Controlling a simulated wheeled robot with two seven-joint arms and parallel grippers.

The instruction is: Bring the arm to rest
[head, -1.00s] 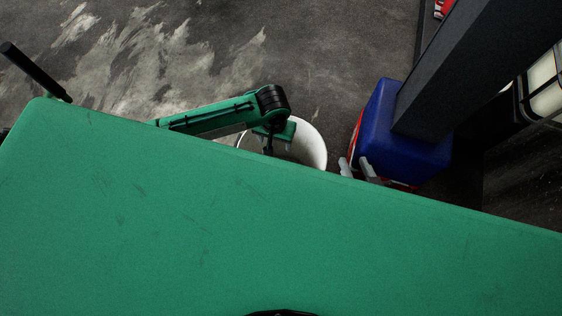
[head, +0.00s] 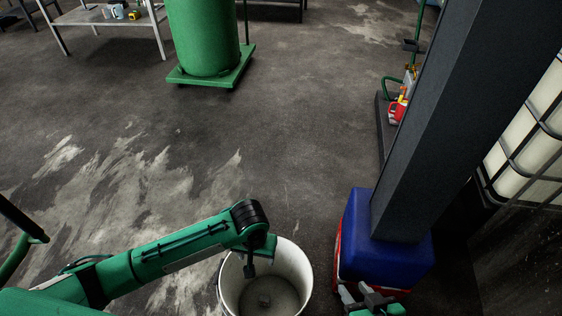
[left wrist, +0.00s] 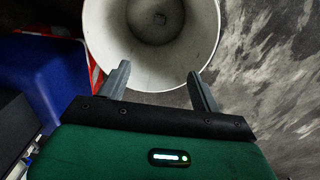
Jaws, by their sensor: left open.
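My left arm comes in from the left in the head view. Its gripper (head: 250,268) points down over a white bucket (head: 303,262). In the left wrist view the left gripper (left wrist: 160,82) has its two grey fingers wide apart with nothing between them. The bucket (left wrist: 190,62) lies beyond the fingertips, and its inside looks empty apart from a dark patch at the bottom. My right gripper (head: 363,292) shows at the bottom edge of the head view, in front of the blue column base. Its grey fingers are apart, with nothing seen between them.
A grey column (head: 440,120) stands in a blue base (head: 356,232) right of the bucket. A green drum (head: 203,38) and a table (head: 88,17) are at the back. A caged white tank (head: 530,135) is at right. The middle floor is clear.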

